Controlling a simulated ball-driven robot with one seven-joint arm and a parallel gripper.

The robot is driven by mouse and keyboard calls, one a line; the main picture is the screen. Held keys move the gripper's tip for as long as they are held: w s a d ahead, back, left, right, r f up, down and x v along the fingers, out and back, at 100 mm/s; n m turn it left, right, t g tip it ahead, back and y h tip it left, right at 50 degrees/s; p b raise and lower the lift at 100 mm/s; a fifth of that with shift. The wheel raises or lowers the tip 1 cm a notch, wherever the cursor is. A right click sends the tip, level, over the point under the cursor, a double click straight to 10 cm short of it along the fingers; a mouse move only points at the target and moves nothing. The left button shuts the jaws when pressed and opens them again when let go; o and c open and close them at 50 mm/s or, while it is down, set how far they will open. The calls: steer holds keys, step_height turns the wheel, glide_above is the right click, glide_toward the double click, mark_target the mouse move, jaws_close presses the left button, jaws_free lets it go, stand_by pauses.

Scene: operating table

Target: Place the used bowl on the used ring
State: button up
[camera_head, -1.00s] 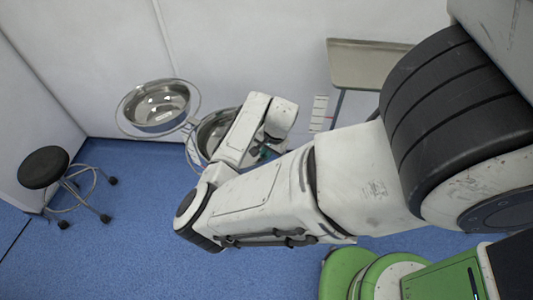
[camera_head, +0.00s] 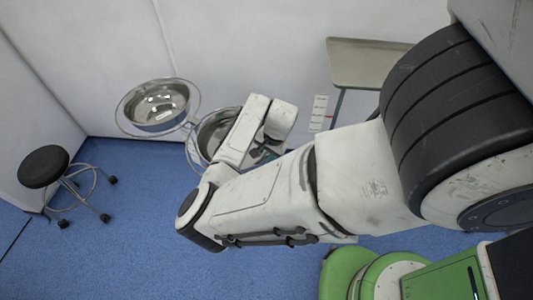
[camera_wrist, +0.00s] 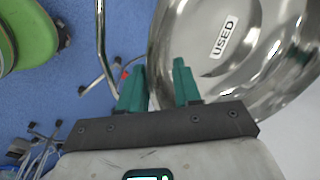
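A shiny metal bowl marked USED fills the upper right of the wrist view (camera_wrist: 225,75). In the head view a metal bowl (camera_head: 208,132) shows at a wire ring (camera_head: 190,155), partly hidden behind my arm. I cannot tell whether it rests fully on that ring. My gripper (camera_wrist: 158,75) has two teal fingers with a gap between them. The bowl's near rim passes between them: one finger is outside the bowl, the other over its inside. No firm grip shows. In the head view my gripper (camera_head: 258,154) is mostly hidden by my wrist.
Another metal bowl (camera_head: 158,103) sits in a wire ring (camera_head: 120,120) at the left. A black stool (camera_head: 44,166) stands further left. A beige tray table (camera_head: 365,65) stands by the wall. Blue floor (camera_head: 120,255) is clear in front.

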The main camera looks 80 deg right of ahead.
steer(key=d+v, duration=0.1)
steer(key=v, duration=1.1)
steer(key=w+d+r+n+h, duration=0.2)
steer(key=d+r+n+h, duration=0.25)
steer(key=r+n, duration=0.3)
steer(key=w+a+f+n+y, duration=0.1)
steer(key=w+a+f+n, duration=0.15)
steer(key=a, duration=0.25)
steer(key=w+a+f+n, duration=0.1)
steer(key=a+f+n, duration=0.1)
steer(key=a+n, duration=0.25)
steer(key=w+a+f+n+y, duration=0.1)
steer(key=w+a+f+n, duration=0.15)
steer(key=a, duration=0.35)
steer(key=s+a+f+n+y, duration=0.1)
steer(key=s+a+f+n, duration=0.1)
steer(key=a, duration=0.6)
steer(key=s+a+f+n+g+y, duration=0.1)
steer(key=s+a+f+n+y, duration=0.1)
steer(key=a, duration=0.6)
step_height(320, 180, down, 3)
steer(key=shift+s+r+b, duration=0.1)
steer(key=shift+s+b, duration=0.2)
steer(key=shift+s, duration=0.5)
